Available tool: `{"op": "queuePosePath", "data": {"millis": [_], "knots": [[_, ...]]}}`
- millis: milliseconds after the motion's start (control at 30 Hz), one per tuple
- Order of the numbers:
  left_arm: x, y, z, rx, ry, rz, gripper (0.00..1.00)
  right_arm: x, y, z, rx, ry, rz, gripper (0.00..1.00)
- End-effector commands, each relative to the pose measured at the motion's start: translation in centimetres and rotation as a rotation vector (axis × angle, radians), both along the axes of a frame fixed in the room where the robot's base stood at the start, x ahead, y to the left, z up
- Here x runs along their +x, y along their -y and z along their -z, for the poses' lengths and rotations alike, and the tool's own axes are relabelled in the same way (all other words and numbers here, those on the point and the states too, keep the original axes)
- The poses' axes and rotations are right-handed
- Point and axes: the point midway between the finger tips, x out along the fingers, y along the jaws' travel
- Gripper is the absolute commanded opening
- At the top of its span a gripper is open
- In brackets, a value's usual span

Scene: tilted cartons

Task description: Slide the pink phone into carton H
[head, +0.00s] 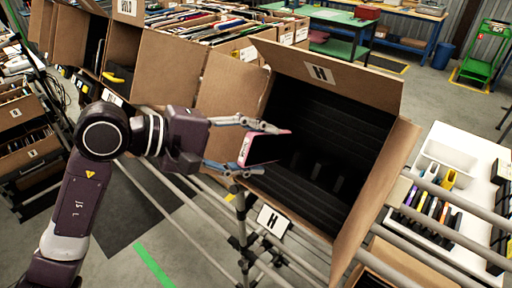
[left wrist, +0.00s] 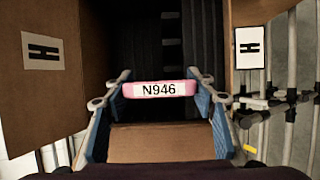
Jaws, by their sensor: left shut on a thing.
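The pink phone (head: 247,149) is in my left gripper (head: 256,150), held at the mouth of carton H (head: 303,54). Its pink edge with the label N946 (left wrist: 158,90) faces the left wrist camera, between the two blue fingers. My left gripper is shut on it. Carton H is a tilted brown box with open flaps and a dark slotted inside (head: 325,135). An H label is on its upper flap and another H card (head: 272,220) hangs below its front. The phone's far part is dark against the carton's inside. My right gripper is not in view.
Metal rails (head: 440,205) run under and beside the carton. A white tray (head: 460,160) with several upright phones or cases is at the right. Other open cartons (head: 165,65) stand at the left and back.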

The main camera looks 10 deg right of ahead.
Motion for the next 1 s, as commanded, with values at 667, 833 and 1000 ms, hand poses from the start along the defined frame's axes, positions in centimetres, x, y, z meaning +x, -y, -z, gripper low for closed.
{"op": "queuePosePath", "data": {"millis": [667,833,1000], "knots": [[1.3,1.6,1.1,-0.002,0.003,0.0,0.23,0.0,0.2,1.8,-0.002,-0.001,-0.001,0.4],[1.4,1.8,1.1,-0.002,0.001,0.0,0.23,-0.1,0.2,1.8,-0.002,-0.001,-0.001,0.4],[1.4,1.8,1.1,-0.002,0.001,0.0,0.23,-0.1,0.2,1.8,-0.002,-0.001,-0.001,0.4]]}}
